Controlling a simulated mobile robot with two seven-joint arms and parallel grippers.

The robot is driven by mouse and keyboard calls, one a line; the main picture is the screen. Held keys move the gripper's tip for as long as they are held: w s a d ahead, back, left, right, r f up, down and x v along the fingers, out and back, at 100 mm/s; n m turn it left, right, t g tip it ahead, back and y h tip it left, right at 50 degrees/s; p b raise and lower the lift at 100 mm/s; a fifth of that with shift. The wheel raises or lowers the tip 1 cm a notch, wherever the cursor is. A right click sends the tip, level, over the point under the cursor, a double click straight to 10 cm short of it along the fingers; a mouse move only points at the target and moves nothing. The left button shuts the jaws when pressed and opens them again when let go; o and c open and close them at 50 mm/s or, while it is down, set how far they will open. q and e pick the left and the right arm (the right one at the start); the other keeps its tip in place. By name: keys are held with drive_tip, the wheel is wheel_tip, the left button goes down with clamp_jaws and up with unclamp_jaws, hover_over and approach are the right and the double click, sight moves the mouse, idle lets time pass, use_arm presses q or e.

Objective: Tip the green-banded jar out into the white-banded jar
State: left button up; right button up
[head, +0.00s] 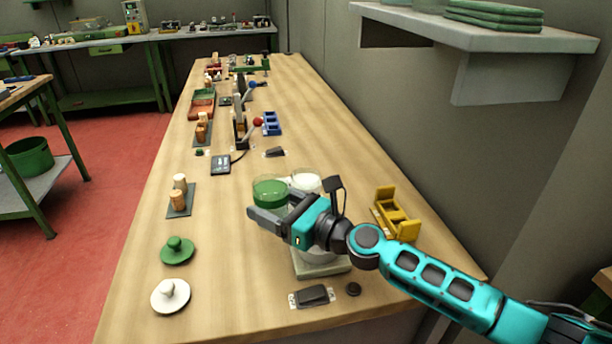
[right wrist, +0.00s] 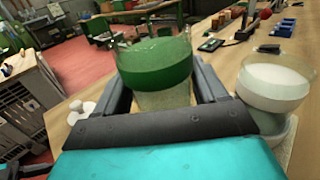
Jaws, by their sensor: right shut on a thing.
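The green-banded jar (head: 270,191) is clear glass with a wide green band, and my right gripper (head: 268,214) is shut on it. In the right wrist view the jar (right wrist: 156,64) stands between the two fingers, looking roughly upright; its contents are not clear. The white-banded jar (head: 306,181) is just to its right, partly hidden by my gripper in the head view. In the right wrist view the white-banded jar (right wrist: 274,84) is upright beside the right finger, apart from it. My left gripper is not in view.
A pale block (head: 322,268) lies below my right wrist. A green lid (head: 177,252) and a white lid (head: 170,297) lie at the left, with two corks on a dark mat (head: 181,210) behind. A yellow holder (head: 396,218) stands right. A wall shelf (head: 480,38) overhangs the right side.

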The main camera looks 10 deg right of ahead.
drive_tip(key=shift+w+f, duration=0.1)
drive_tip(key=shift+w, duration=0.05)
drive_tip(key=shift+f, duration=0.1)
idle(0.4)
